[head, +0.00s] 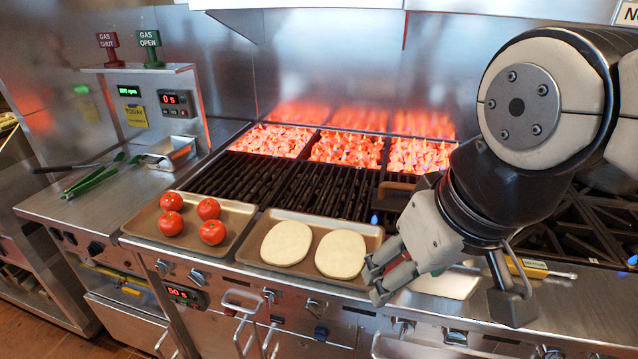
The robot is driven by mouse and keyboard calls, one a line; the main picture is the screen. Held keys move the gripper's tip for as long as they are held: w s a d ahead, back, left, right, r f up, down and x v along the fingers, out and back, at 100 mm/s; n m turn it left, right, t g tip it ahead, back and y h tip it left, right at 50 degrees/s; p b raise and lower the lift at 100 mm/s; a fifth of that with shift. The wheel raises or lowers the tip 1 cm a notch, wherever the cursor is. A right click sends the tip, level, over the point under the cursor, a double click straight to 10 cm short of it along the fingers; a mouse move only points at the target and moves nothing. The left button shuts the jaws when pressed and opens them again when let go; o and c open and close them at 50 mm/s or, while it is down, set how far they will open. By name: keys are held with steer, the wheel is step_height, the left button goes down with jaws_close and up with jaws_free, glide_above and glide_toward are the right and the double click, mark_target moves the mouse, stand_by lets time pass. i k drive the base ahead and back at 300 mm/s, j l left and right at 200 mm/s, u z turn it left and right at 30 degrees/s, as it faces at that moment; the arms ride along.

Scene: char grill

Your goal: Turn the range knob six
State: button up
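A row of metal range knobs runs along the front panel: knobs at the left (161,265) and (197,276), knobs below the trays (268,296) and (315,306), and knobs at the right (403,325), (455,336) and (550,352). I cannot read numbers on them, so I cannot tell which is knob six. My gripper (376,282) is above the front counter edge, beside the dough tray's right end and above the panel. It touches no knob that I can see. Its fingers point down and left; their opening is unclear at this angle.
A tray (247,213) with several tomatoes and a tray (374,234) with two flat dough rounds (341,254) lie left of my gripper. The charcoal grill (345,152) glows behind. A yellow-handled tool (528,268) lies right. Handles (240,303) stick out below the panel.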

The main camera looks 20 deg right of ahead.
mark_target(453, 337)
steer(key=j+z, duration=0.15)
steer(key=z, duration=0.45)
steer(key=k+l+u, duration=0.1)
steer(key=l+u, duration=0.4)
steer(key=l, duration=0.3)
steer(key=k+l, duration=0.2)
steer(key=l, duration=0.2)
steer(key=k+l+u, duration=0.1)
steer(key=l, duration=0.3)
steer(key=k+l, duration=0.25)
steer(key=l, duration=0.15)
steer(key=k+l+u, duration=0.1)
steer(key=l, duration=0.25)
steer(key=k+l, duration=0.3)
steer(key=l+u, duration=0.05)
steer(key=l, duration=0.05)
